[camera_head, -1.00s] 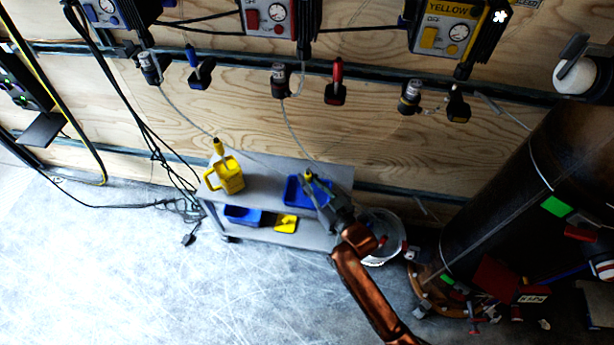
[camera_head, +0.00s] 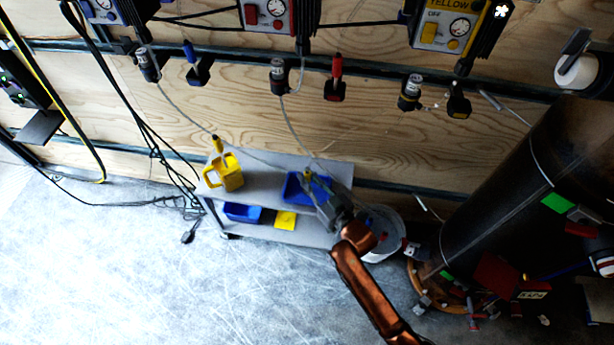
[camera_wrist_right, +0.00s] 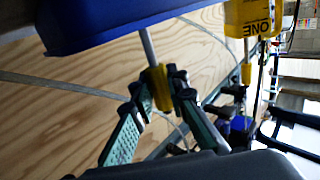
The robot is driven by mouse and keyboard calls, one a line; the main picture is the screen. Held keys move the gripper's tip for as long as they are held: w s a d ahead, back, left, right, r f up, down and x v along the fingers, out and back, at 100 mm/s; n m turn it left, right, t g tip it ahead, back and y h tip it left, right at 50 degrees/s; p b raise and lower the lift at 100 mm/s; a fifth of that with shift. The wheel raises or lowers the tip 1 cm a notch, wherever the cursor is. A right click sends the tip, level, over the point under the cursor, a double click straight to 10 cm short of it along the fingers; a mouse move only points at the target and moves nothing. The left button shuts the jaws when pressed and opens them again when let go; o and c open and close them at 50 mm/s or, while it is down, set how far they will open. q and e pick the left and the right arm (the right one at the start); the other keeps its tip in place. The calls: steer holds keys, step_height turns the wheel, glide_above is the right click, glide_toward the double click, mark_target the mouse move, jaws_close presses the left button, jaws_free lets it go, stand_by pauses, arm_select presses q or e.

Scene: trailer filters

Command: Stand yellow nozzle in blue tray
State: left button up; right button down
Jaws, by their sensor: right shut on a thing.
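The blue tray (camera_head: 293,192) sits on the top of the grey cart, at its right end. My right gripper (camera_head: 314,190) is over the tray in the head view and shut on the yellow nozzle (camera_head: 307,175). In the right wrist view the nozzle's yellow body (camera_wrist_right: 161,88) is between the fingertips, and its thin metal tube (camera_wrist_right: 148,48) runs to the edge of the blue tray (camera_wrist_right: 120,18). The tube's far end is hidden there, so I cannot tell whether it touches the tray. My left gripper is not in view.
A yellow jug (camera_head: 231,172) with a yellow spout stands left of the tray on the cart (camera_head: 266,186). A blue bin (camera_head: 243,213) and a yellow item (camera_head: 285,220) lie on the lower shelf. A round bucket (camera_head: 385,225) and a large dark cylinder (camera_head: 500,205) stand to the right.

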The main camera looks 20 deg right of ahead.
steer(key=shift+f, duration=0.55)
steer(key=c, duration=1.8)
jaws_free()
steer(key=shift+s, duration=0.1)
steer(key=s, duration=0.4)
steer(key=s+d, duration=0.1)
steer(key=s, duration=0.2)
steer(key=s+d, duration=0.1)
steer(key=s, duration=0.3)
steer(key=shift+s+d, duration=0.15)
steer(key=shift+s, duration=0.15)
